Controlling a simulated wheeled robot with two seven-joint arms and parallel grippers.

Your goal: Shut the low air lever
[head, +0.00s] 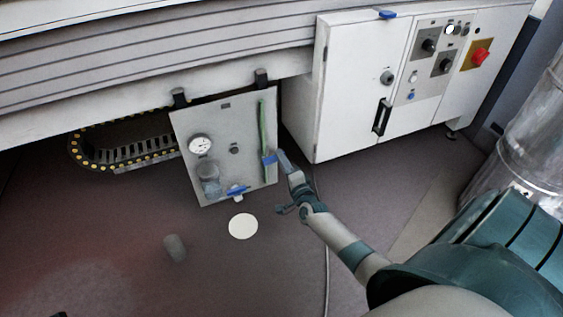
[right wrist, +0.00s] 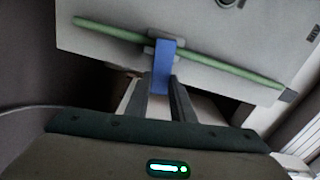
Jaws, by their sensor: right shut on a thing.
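A grey panel (head: 222,128) hangs under the machine and carries a green pipe (head: 263,128) along its right side. A blue lever (head: 269,161) sits on the lower part of this pipe and stands out from it, roughly crosswise. My right gripper (head: 281,160) is at this lever, coming from the lower right. In the right wrist view the blue lever (right wrist: 162,66) lies between the fingertips of my right gripper (right wrist: 163,84), which is shut on it. A second blue handle (head: 237,191) is at the panel's bottom edge. My left gripper is not in view.
The panel also has a round gauge (head: 200,145) and a clear bowl (head: 209,180). A white cabinet (head: 350,85) with knobs and a red button (head: 480,55) stands right of it. A white disc (head: 243,226) and a grey cylinder (head: 175,248) are on the floor.

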